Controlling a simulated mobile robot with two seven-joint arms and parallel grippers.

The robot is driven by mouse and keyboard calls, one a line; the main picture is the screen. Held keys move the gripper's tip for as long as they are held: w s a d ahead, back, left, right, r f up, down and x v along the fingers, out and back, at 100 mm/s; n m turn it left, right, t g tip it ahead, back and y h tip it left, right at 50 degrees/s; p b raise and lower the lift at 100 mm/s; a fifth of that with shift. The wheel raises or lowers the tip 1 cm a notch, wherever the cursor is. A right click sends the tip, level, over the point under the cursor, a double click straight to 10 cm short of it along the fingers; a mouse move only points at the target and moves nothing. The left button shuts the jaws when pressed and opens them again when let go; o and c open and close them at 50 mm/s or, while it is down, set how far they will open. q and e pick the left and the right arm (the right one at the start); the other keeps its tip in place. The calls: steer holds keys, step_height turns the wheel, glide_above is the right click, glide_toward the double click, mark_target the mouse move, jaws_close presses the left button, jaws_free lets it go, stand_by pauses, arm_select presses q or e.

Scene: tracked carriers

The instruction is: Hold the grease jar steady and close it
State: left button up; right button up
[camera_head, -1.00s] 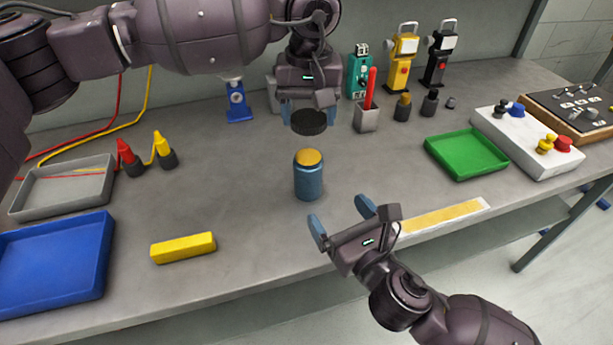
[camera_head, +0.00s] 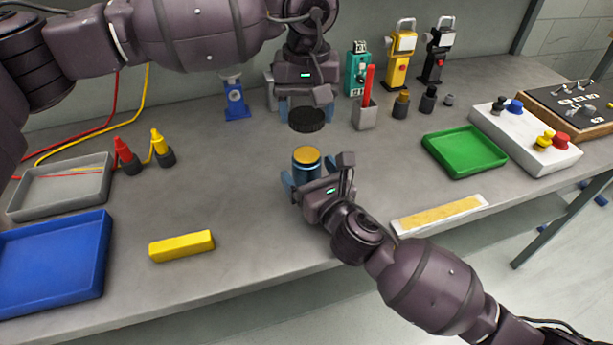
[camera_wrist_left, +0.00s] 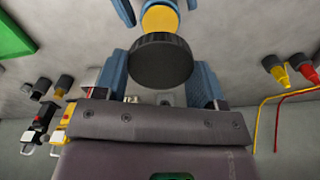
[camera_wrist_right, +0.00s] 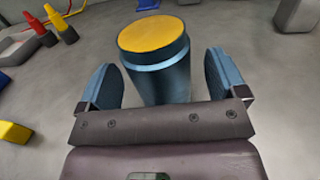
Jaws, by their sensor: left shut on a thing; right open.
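The grease jar (camera_head: 306,161) is a blue cylinder with yellow grease at its open top, standing upright on the bench. It also shows in the right wrist view (camera_wrist_right: 155,55) and partly in the left wrist view (camera_wrist_left: 160,18). My left gripper (camera_head: 305,112) is shut on the black lid (camera_head: 307,120), held above and slightly behind the jar, apart from it. The lid also shows in the left wrist view (camera_wrist_left: 160,61). My right gripper (camera_head: 318,178) is open at the near side of the jar; in the right wrist view its fingers (camera_wrist_right: 161,82) stand either side of the jar's lower part.
A yellow block (camera_head: 182,245) lies front left, near a blue tray (camera_head: 55,262) and a grey tray (camera_head: 60,187). A yellow strip in a white holder (camera_head: 440,215) lies at the front edge. A green tray (camera_head: 465,153) is at right. A grey cup with a red stick (camera_head: 365,115) stands behind.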

mark_target(307, 154)
steer(key=shift+w+a, duration=0.3)
steer(key=shift+w, duration=0.25)
steer(key=c, duration=1.4)
arm_select(q)
steer(key=shift+f, duration=2.5)
steer(key=shift+f, duration=0.15)
steer(key=shift+f, duration=0.75)
steer(key=shift+f, duration=0.55)
